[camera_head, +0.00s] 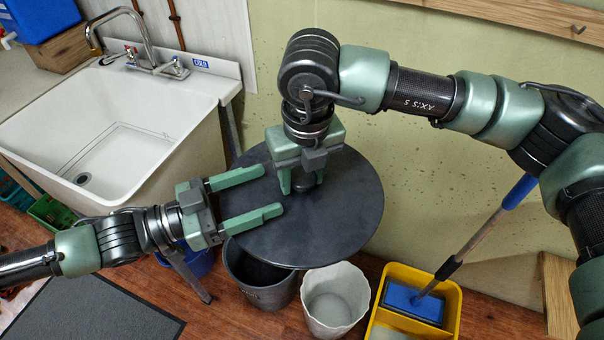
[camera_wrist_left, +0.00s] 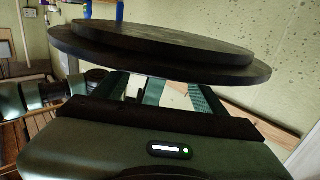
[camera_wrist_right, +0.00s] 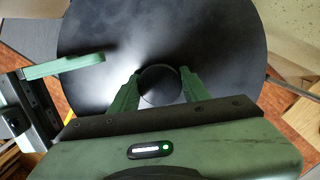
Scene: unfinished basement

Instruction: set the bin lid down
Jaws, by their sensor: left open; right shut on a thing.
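The bin lid (camera_head: 345,215) is a round, dark disc with a knob on top. My right gripper (camera_head: 299,184) is shut on the lid's knob (camera_wrist_right: 160,86) from above and holds the lid roughly level in the air. My left gripper (camera_head: 262,194) is open and empty, with its fingers beside the lid's left part in the head view. The lid's stepped underside (camera_wrist_left: 160,45) shows in the left wrist view. A dark grey bin (camera_head: 262,286) stands on the floor below the lid, its open mouth partly hidden by it.
A pale bin (camera_head: 335,300) and a yellow mop bucket (camera_head: 450,308) with a blue mop stand to the right of the dark bin. A white sink (camera_head: 120,130) is at the left. A dark mat (camera_head: 90,312) lies on the wood floor at front left.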

